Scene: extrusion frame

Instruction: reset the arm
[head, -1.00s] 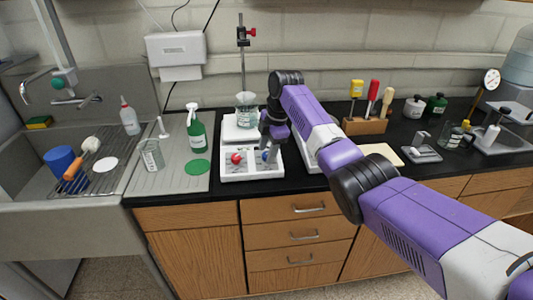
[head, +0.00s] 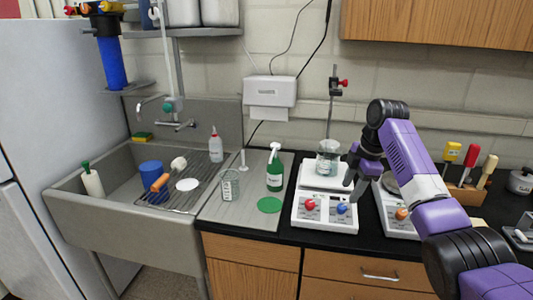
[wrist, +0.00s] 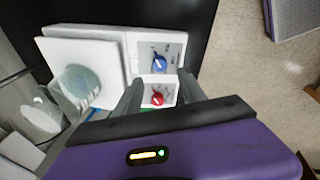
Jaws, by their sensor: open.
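My gripper (head: 362,184) is open and empty at the end of my purple arm. In the head view it is above the right front of the white hotplate (head: 300,222), close to the blue knob (head: 342,208). A red knob (head: 310,205) sits to the left of the blue one. In the wrist view the fingers (wrist: 158,95) reach toward the hotplate, with the red knob (wrist: 157,98) showing between them and the blue knob (wrist: 159,63) beyond. I cannot tell how far the fingertips are from the panel.
A glass beaker (head: 328,150) stands on the hotplate beside a clamp stand (head: 331,100). A second hotplate with an orange knob (head: 402,214) is to the right.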

